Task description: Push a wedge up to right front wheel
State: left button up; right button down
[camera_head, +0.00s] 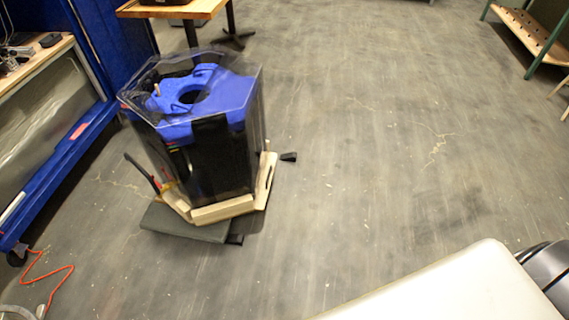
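The thruster tank (215,160) stands on the floor left of the middle. It is a clear, many-sided case with a blue top part (205,92) and a black body, on a pale wooden base (225,208). A small black wedge-like piece (289,157) lies on the floor just right of the base. Another small dark piece (235,239) is at the base's near edge; I cannot tell if it is a wedge or a wheel. No wheel shows clearly under the base. Neither of my grippers is in view.
A dark grey flat board (185,223) is at the base's near left side. A blue-framed bench (60,160) stands at left, with an orange cord (48,275) on the floor. A wooden table (170,10) is behind the tank. The floor to the right is clear.

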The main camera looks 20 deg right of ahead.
aim_at(290, 156)
jog(key=i+l+u, duration=0.1)
jog(key=u, duration=0.65)
jog(key=l+u, duration=0.45)
jog(key=l, duration=0.4)
jog(key=l+u, duration=0.5)
jog(key=l, duration=0.4)
